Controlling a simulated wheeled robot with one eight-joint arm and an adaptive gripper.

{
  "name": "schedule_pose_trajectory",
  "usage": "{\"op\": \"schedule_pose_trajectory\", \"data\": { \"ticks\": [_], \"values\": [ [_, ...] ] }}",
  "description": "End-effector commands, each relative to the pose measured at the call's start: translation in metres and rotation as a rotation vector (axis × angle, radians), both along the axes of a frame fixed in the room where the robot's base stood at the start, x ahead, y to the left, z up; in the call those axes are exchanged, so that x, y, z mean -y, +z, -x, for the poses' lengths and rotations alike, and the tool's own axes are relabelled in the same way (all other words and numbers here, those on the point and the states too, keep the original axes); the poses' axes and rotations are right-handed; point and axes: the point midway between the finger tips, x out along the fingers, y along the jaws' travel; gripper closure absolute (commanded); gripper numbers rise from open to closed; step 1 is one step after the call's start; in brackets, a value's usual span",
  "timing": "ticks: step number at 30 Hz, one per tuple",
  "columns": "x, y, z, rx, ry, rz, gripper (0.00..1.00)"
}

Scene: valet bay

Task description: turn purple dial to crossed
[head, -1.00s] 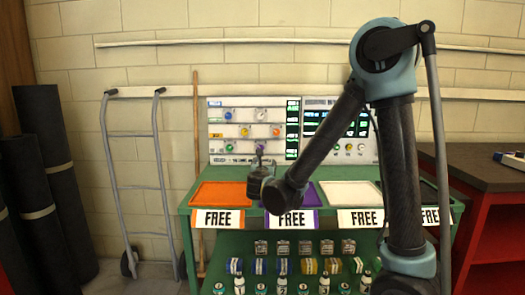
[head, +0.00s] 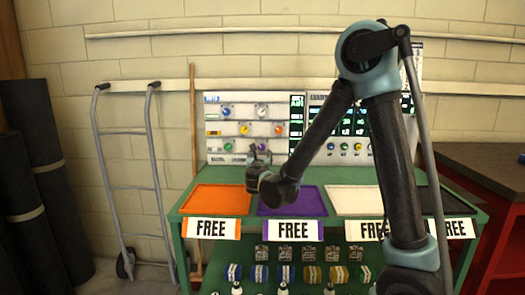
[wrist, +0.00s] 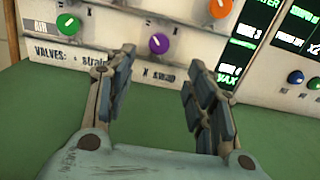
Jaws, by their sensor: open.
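The purple dial (wrist: 159,43) is a round knob low on the pale valve panel (wrist: 110,30) in the wrist view. Its pointer direction is too small to tell. A printed strip beneath it starts with "VALVES:" and is partly hidden by my left finger. My gripper (wrist: 160,70) is open and empty, its two fingers apart, with the dial showing ahead between and beyond the fingertips. It does not appear to touch the dial. In the head view my gripper (head: 258,152) is in front of the panel's lower part and largely hides the dial there.
A green dial (wrist: 68,25) sits left of the purple one and an orange dial (wrist: 218,7) up to the right. A dark display with green text stands right. Orange (head: 215,200), purple (head: 310,201) and white trays lie on the green bench (head: 190,248).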

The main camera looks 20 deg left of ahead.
Motion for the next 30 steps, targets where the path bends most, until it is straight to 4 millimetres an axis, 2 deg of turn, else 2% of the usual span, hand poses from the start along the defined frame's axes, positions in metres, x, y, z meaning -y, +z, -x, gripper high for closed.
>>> {"op": "schedule_pose_trajectory", "data": {
  "ticks": [1,9,18,24,30],
  "values": [
    [-0.001,0.0,-0.011,0.0,-0.004,0.0,0.5],
    [-0.013,0.0,-0.057,0.0,-0.004,0.0,0.5],
    [-0.024,0.0,-0.104,0.0,-0.003,0.0,0.5],
    [-0.029,0.0,-0.121,0.0,-0.001,0.0,0.5],
    [-0.029,0.0,-0.125,0.0,-0.001,0.0,0.5]
  ]
}}
